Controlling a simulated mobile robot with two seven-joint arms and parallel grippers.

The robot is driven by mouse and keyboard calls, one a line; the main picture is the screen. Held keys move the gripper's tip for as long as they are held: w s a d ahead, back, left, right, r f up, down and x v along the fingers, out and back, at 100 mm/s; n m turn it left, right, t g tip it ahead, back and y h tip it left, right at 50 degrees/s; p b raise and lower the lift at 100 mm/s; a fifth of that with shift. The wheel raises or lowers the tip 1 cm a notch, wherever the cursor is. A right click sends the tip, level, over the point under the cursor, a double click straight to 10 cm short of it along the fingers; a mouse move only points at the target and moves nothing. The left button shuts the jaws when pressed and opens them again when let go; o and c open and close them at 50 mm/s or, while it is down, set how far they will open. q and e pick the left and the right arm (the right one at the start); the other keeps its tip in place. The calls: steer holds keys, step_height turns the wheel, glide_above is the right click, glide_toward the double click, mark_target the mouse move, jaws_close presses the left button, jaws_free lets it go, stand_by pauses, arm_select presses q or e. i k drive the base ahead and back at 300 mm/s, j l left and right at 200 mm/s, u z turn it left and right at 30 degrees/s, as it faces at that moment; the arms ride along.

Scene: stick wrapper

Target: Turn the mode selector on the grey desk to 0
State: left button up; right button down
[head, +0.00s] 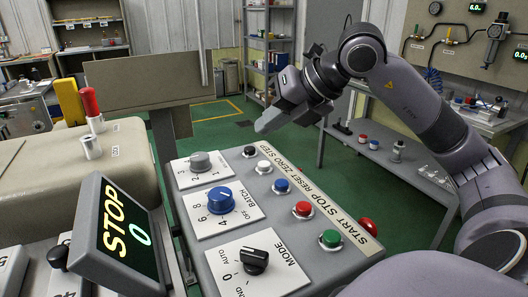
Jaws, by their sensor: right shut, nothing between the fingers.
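The mode selector (254,261) is a black knob on a white plate marked MODE, at the near end of the grey desk (205,262). AUTO, 0 and a partly cut-off label ending in ND are printed along its left side. Its bar appears to point left, towards the AUTO side, but the exact mark is hard to read. My right gripper (268,122) is shut and empty, raised above the far end of the desk, well away from the selector. My left gripper is not in view.
A blue BATCH knob (220,200) and a grey knob (200,162) sit beyond the selector. Several push buttons, including a green one (331,238), line the right side. A tilted display (122,238) reading STOP 0 stands left. The air above the selector is clear.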

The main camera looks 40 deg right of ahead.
mark_target(255, 262)
steer(key=k+j, duration=0.25)
steer(key=k, duration=0.25)
steer(key=k+j, duration=0.2)
steer(key=k, duration=0.25)
